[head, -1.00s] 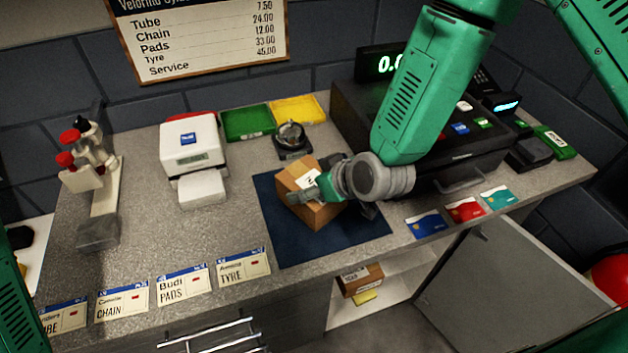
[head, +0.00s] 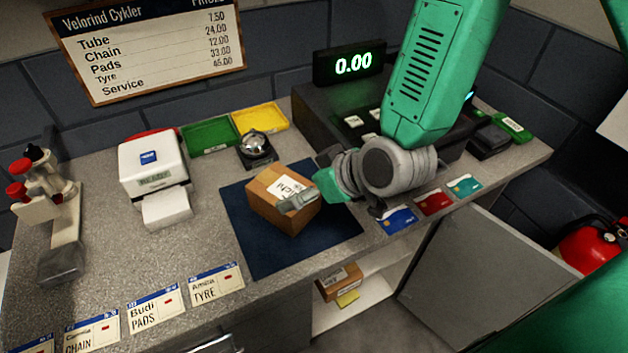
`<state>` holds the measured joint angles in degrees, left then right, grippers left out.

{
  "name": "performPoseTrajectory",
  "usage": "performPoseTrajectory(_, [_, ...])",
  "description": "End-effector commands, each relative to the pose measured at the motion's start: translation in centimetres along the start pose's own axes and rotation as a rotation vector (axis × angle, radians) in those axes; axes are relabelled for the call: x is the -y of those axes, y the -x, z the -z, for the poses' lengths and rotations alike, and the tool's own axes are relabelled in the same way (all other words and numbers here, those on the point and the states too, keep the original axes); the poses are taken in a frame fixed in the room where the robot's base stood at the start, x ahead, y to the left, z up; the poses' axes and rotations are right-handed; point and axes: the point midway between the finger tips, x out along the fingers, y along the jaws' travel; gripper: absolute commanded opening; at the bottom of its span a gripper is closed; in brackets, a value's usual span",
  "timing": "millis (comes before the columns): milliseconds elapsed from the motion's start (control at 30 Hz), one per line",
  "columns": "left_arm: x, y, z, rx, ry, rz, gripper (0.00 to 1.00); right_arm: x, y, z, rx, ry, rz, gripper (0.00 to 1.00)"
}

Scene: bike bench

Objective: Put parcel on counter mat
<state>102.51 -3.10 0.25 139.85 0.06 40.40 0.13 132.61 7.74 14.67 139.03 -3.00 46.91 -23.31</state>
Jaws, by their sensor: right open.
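The parcel (head: 268,202) is a brown cardboard box with a white label on top. It sits on the dark blue counter mat (head: 262,258), near the mat's middle. My right gripper (head: 312,203) is open at the right side of the parcel. One grey fingertip overlaps the parcel's near right edge in the picture; I cannot tell whether it touches. My left gripper is not in view.
A bell (head: 256,150) stands behind the mat, near green (head: 209,135) and yellow (head: 260,117) trays. A white card printer (head: 154,170) is to the left. Cards (head: 397,220) lie right of the mat. A cupboard door (head: 480,270) hangs open below the counter.

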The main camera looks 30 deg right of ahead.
Motion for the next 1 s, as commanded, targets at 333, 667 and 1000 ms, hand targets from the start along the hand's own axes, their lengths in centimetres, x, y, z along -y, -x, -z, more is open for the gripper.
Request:
performPoseTrajectory(333, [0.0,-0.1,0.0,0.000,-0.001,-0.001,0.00,0.1,2.8,0.1,0.002,0.001,-0.001,1.00])
performPoseTrajectory(667, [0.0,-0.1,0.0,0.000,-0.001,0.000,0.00,-0.2,0.6,-11.0,0.261,-0.128,-0.028,1.00])
performPoseTrajectory(1000, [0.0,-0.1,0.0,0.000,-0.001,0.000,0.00,-0.3,3.3,-30.3,0.697,-0.334,-0.147,1.00])
